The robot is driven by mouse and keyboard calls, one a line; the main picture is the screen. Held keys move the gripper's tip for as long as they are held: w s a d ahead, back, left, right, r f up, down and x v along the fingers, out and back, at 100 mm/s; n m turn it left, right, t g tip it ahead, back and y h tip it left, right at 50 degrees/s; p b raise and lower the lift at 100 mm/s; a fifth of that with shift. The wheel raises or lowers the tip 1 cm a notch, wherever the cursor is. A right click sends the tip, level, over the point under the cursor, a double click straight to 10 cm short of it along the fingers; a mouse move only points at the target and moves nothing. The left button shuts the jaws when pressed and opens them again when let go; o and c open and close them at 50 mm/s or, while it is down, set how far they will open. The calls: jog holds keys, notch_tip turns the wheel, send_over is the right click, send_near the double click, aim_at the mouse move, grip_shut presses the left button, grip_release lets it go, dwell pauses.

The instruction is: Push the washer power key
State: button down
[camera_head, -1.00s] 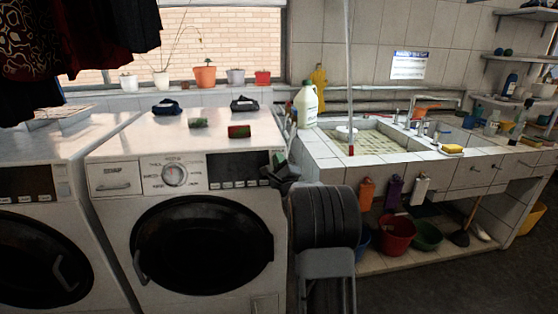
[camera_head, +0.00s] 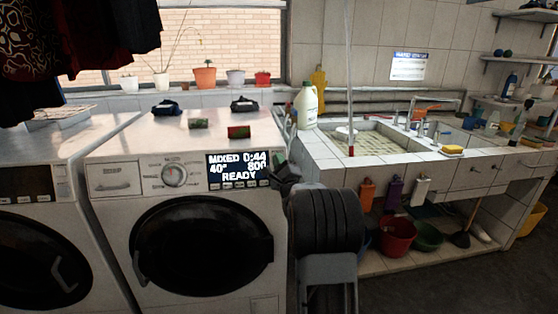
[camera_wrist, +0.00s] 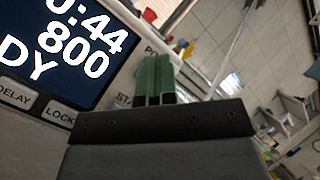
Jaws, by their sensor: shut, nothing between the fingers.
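The white washer (camera_head: 110,215) stands at the left middle of the head view. Its display (camera_head: 231,169) is lit and reads MIXED 0:44, 40°, 800, READY. In the wrist view the display (camera_wrist: 75,35) fills the upper left. A label starting "PO" (camera_wrist: 150,48) shows just above my gripper (camera_wrist: 154,62), and the power key itself is hidden behind the fingers. A label starting "STA" (camera_wrist: 124,99) is partly covered. My gripper is shut and empty, its green fingertips close to the right end of the panel. I cannot tell whether they touch it.
DELAY (camera_wrist: 15,95) and LOCK (camera_wrist: 58,115) keys sit under the display. Two small items, one green (camera_head: 198,123) and one red and green (camera_head: 239,132), lie on the washer top. A tiled sink (camera_head: 320,150) stands to the right, with a white jug (camera_head: 306,106) on its corner.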

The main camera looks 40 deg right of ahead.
jog(key=shift+s, duration=0.15)
jog(key=s+a+r+b, duration=0.1)
jog(key=s+a+r, duration=0.1)
jog(key=s, duration=0.3)
jog(key=shift+a, duration=0.3)
dwell(0.3)
jog(key=shift+r, duration=0.1)
dwell(0.3)
jog(key=s+a+r+n+g+y+p, duration=0.2)
jog(key=a+n+g+p, duration=0.2)
jog(key=a+n+p, duration=0.2)
jog(key=s+a+r+n+g+y+p, duration=0.1)
jog(key=a+r+n+g+p, duration=0.1)
jog(key=a+n+g+p, duration=0.35)
jog(key=s+a+n+g+y+p, duration=0.2)
jog(key=s+a+n+g+p, duration=0.2)
jog(key=s+a+n, duration=0.3)
jog(key=s+a+n+g+y+p, duration=0.1)
jog(key=s+a+n+g+p, duration=0.4)
jog(key=s+n, duration=0.4)
jog(key=s+a+p, duration=0.1)
jog(key=s, duration=0.2)
jog(key=shift+s+a+r+y, duration=0.3)
jog(key=shift+a+r+y, duration=0.05)
jog(key=shift+y, duration=0.05)
